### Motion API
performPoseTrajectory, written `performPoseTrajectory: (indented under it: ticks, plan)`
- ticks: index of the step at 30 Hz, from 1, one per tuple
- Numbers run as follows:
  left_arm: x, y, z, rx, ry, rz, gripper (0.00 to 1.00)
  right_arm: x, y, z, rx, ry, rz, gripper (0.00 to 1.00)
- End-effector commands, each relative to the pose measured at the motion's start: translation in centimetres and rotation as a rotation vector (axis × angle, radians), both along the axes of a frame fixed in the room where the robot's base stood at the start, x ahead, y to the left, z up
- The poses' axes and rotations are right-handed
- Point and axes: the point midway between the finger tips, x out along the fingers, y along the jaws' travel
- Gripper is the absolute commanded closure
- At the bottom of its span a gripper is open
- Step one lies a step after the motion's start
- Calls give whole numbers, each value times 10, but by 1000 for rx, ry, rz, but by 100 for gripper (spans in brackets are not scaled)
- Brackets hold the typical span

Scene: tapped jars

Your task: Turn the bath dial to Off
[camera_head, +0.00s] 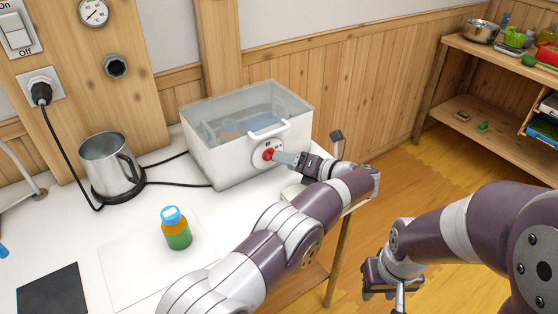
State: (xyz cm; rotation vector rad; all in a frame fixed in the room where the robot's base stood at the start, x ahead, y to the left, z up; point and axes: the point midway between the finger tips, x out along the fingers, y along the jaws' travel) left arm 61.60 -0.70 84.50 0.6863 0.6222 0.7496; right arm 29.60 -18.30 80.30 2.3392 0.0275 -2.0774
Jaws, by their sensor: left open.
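The bath (215,165) is a white box with a clear lid and a white handle, standing at the back of the white table. Water shows through the lid. Its dial (268,154) is a red knob on a round white plate on the front face. My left gripper (275,156) is at the dial, reaching in from the right, with its fingers close around or against the knob; I cannot tell whether they touch. It is open. The dial's markings are too small to read. My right gripper (385,286) hangs low at the right, away from the bath, its fingers partly hidden.
A metal jug (107,163) stands on a black base left of the bath, with black cables nearby. A bottle (176,228) with a blue cap stands on a white sheet (125,270). A black mat (52,291) lies front left. Wooden shelves (470,75) stand at the right.

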Motion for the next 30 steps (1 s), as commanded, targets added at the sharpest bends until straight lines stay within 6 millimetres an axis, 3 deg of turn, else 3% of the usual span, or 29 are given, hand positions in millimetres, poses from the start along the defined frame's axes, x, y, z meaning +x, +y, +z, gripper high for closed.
performPoseTrajectory:
  ticks: [6, 15, 16, 21, 30]
  plan:
    - [19, 26, -9, 0, 0, 0, 38, 0, 0, -1, 0, 0, 0, 62]
    - [22, 29, -10, 1, 0, -2, 38, 0, 0, -1, 0, 1, 0, 62]
    - [22, 29, -10, 0, 1, -2, 41, 0, 0, -1, 0, 1, 0, 62]
    - [22, 29, -10, 0, 1, -2, 93, 0, 0, -1, 0, 0, 0, 62]
    - [22, 29, -11, -26, -18, -2, 93, 0, 0, -7, 0, 0, 0, 62]
